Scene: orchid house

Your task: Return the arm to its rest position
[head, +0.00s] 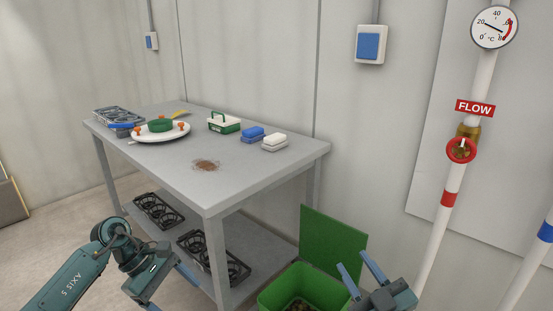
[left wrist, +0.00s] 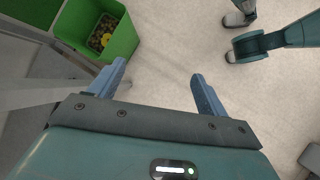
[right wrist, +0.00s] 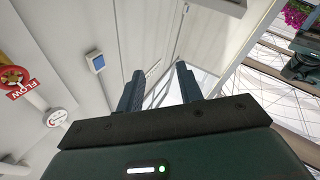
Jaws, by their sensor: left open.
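My left arm (head: 75,273) comes in from the lower left of the head view, bent low in front of the table. Its gripper (head: 172,291) is partly cut off by the bottom edge there. In the left wrist view my left gripper (left wrist: 158,85) is open and empty above the pale floor. My right gripper (head: 356,263) is at the bottom right of the head view, in front of the green bin. In the right wrist view its fingers (right wrist: 159,78) stand apart with nothing between them, facing the wall.
A grey table (head: 260,178) holds a white plate (head: 146,137), a green-and-white caddy (head: 224,124), blue and white blocks and a brown spill (head: 206,164). Black trays lie on its lower shelf. A green bin (head: 275,294) with raised lid (head: 333,240) stands right. Pipes run up the wall.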

